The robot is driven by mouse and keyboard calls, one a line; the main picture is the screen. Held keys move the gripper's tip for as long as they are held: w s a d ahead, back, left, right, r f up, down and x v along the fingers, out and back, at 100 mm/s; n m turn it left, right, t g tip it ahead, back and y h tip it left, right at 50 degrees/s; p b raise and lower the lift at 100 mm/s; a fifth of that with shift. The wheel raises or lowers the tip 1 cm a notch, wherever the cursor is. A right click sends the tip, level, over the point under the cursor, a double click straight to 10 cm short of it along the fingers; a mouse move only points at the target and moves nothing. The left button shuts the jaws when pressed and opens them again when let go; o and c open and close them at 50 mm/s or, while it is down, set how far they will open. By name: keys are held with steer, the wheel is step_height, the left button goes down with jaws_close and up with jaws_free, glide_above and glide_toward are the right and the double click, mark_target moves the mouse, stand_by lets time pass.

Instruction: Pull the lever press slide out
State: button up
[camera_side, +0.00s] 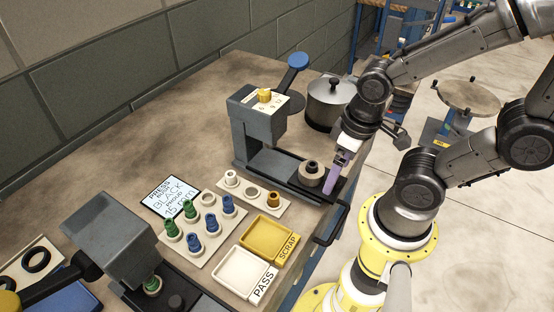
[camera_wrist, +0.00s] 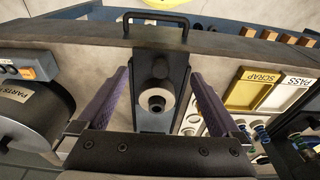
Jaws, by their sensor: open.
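A grey press (camera_side: 256,125) with a blue-knobbed lever (camera_side: 297,62) stands mid-table. Its dark slide (camera_side: 272,168) runs toward the table's front edge and carries a round collared holder (camera_side: 311,173). In the wrist view the slide (camera_wrist: 147,122), holder (camera_wrist: 156,99) and handle (camera_wrist: 156,15) show between and beyond the fingers. My gripper (camera_side: 337,188) has purple fingers and is open and empty, close to the holder in the side view. The wrist view shows the fingers (camera_wrist: 158,78) apart on either side of the slide. Finger contact cannot be told.
A second grey press (camera_side: 115,228) stands front left. A pot (camera_side: 330,102) is behind my gripper. A rack (camera_side: 198,240) of green and blue parts, a yellow SCRAP tray (camera_side: 266,238) and white PASS tray (camera_side: 240,272) lie left of the handle. The back left table is clear.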

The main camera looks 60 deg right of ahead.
steer(key=shift+r, duration=3.05)
step_height(320, 180, up, 7)
steer(key=w+t, duration=0.1)
steer(key=t, duration=0.2)
steer(key=shift+d+t, duration=0.25)
steer(key=shift+t, duration=0.15)
steer(key=shift+f, duration=0.1)
